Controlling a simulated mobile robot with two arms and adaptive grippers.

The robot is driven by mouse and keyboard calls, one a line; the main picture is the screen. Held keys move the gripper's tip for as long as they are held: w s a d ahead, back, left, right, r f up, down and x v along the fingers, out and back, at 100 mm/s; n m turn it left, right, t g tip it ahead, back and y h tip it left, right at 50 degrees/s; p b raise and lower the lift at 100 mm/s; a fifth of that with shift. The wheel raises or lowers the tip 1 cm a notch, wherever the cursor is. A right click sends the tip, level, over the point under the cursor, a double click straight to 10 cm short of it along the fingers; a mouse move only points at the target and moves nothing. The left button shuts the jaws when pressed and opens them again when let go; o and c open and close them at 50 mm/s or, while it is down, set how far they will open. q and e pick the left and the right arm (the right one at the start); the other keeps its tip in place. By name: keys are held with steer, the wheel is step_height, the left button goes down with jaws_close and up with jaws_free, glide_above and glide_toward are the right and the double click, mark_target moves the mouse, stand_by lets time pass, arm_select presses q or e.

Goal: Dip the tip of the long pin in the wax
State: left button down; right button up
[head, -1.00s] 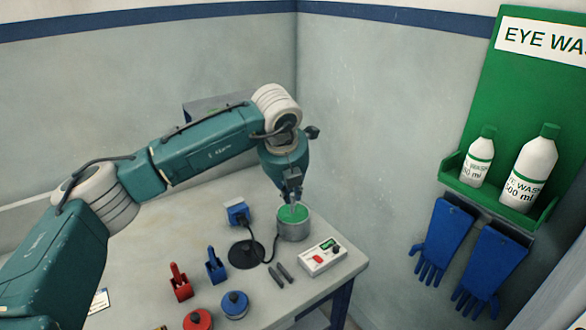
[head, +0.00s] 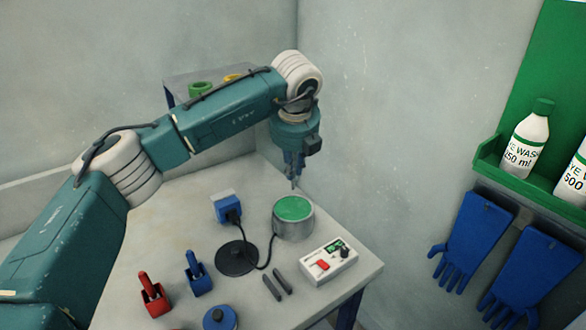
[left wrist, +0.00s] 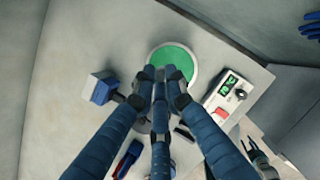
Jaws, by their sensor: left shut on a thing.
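The wax is a green disc (head: 294,207) in a round grey metal pot (head: 293,228) near the table's back right corner. It also shows in the left wrist view as green wax (left wrist: 173,57), partly covered by my fingers. My left gripper (head: 293,165) is shut on the long pin, above the far side of the pot. A short grey length of the pin (head: 293,185) points down below the fingers, its end apart from the wax and above the pot's rim. In the left wrist view my left gripper's fingers (left wrist: 160,77) meet and hide the pin.
A white control box (head: 329,262) stands right of the pot. A blue plug box (head: 226,208), black disc (head: 237,257), two dark bars (head: 277,284), red holder (head: 154,299) and blue holder (head: 199,282) stand nearby. Walls close off the back and right.

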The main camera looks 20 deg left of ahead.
mark_target(293, 188)
arm_select(q)
steer(key=shift+s+f+b, duration=0.15)
steer(key=shift+f+b, duration=0.2)
steer(key=shift+f, duration=0.3)
step_height(293, 188, down, 4)
steer(key=shift+r+b, duration=0.25)
steer(key=shift+b, duration=0.45)
steer(key=shift+f, duration=0.25)
arm_select(e)
steer(key=shift+w+d+f+t, duration=0.15)
steer(key=shift+w+f+t, duration=0.15)
steer(key=shift+w+f, duration=0.8)
steer(key=shift+s, duration=0.2)
steer(key=shift+a, duration=0.2)
arm_select(q)
steer(key=shift+f+b, duration=0.4)
arm_select(e)
steer(key=shift+f, duration=0.35)
steer(key=shift+d, duration=0.15)
arm_select(q)
steer(key=shift+f, duration=0.1)
arm_select(e)
steer(key=shift+f, duration=0.25)
